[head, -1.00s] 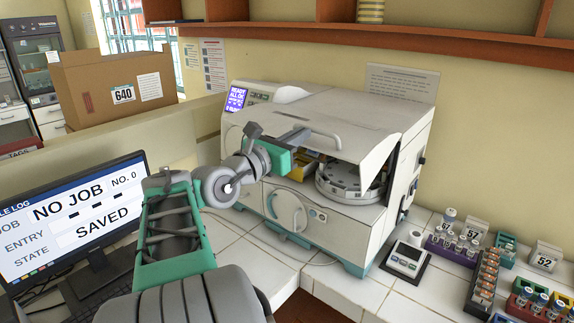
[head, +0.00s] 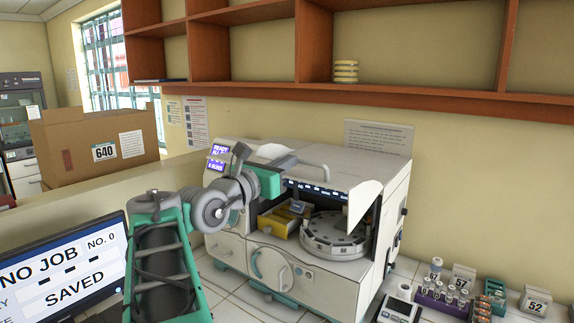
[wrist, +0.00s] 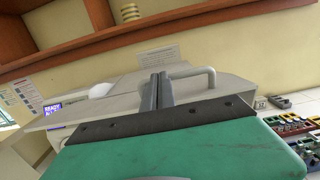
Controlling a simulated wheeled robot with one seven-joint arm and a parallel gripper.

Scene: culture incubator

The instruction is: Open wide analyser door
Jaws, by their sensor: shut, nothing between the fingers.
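The analyser (head: 381,205) is a white benchtop machine with teal trim. Its door (head: 325,173), a lid with a bar handle (head: 301,160), is raised. The opening below shows a round carousel (head: 335,236) and a yellow tray (head: 279,221). My gripper (head: 281,181) is at the left part of the door, by the handle's left end. In the wrist view, its two fingers (wrist: 157,92) are together and empty, standing left of the bar handle (wrist: 196,74). Whether they touch the door cannot be told.
A monitor (head: 65,270) stands at the lower left, beside my arm. A brown shelf (head: 300,95) runs along the wall above the analyser.

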